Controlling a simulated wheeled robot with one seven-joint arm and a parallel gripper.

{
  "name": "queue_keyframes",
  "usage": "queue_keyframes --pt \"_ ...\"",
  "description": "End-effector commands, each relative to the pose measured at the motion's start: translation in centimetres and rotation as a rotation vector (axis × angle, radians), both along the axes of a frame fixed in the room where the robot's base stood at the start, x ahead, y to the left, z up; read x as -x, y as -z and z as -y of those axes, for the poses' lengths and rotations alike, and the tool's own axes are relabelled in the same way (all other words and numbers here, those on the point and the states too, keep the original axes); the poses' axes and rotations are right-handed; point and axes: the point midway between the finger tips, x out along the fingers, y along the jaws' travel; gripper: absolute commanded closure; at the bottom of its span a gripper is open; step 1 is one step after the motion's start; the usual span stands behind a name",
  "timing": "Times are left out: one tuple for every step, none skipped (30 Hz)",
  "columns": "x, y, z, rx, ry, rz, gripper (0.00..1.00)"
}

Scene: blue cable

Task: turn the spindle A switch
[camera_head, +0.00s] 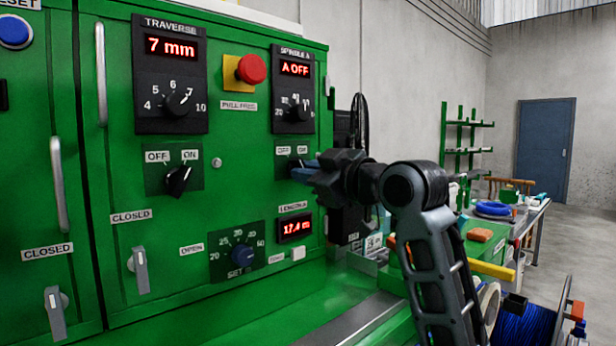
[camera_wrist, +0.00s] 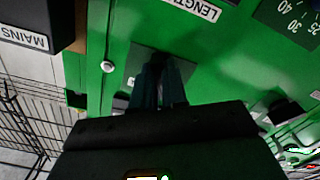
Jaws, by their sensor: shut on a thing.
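The spindle A switch (camera_head: 294,164) is a dark knob on a small dark plate with OFF and ON labels, below the SPINDLE A module on the green cabinet. My gripper (camera_head: 303,170) reaches it from the right and covers most of the knob, so its pointing direction is hidden. In the wrist view, the two dark teal fingers (camera_wrist: 158,88) are closed around the dark knob (camera_wrist: 157,60) against its plate. The red display (camera_head: 295,69) above reads A OFF.
A red stop button (camera_head: 251,69) is at the upper left of the switch. The TRAVERSE switch (camera_head: 179,180) is to the left. The LENGTH display (camera_head: 295,228) and SET dial (camera_head: 241,254) are below. A bench with a blue cable coil (camera_head: 493,209) stands at the right.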

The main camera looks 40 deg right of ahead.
Motion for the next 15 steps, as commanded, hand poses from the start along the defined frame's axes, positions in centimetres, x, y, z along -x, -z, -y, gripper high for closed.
queue_keyframes --pt "-0.01 -0.08 -0.01 0.006 0.0 0.002 1.0" --pt "-0.01 -0.09 -0.02 0.008 0.0 0.002 1.0" --pt "-0.01 -0.1 -0.02 0.01 0.0 0.002 1.0" --pt "-0.02 -0.1 -0.02 0.011 0.0 0.002 1.0" --pt "-0.02 -0.11 -0.03 0.012 0.0 0.002 1.0" --pt "-0.02 -0.11 -0.03 0.012 0.0 0.002 1.0" --pt "-0.02 -0.12 -0.03 0.012 0.0 0.002 1.0" --pt "-0.02 -0.12 -0.03 0.012 0.0 0.002 1.0" --pt "-0.02 -0.12 -0.03 0.012 0.0 0.002 1.0" --pt "-0.02 -0.12 -0.03 0.012 0.0 0.002 1.0" --pt "-0.02 -0.12 -0.03 0.012 0.0 0.002 1.0" --pt "-0.02 -0.12 -0.03 0.012 0.0 0.002 1.0" --pt "-0.02 -0.13 -0.04 0.011 0.0 0.002 1.0" --pt "-0.02 -0.13 -0.04 0.011 0.0 0.002 0.85" --pt "-0.02 -0.13 -0.04 0.011 0.0 0.002 0.82"
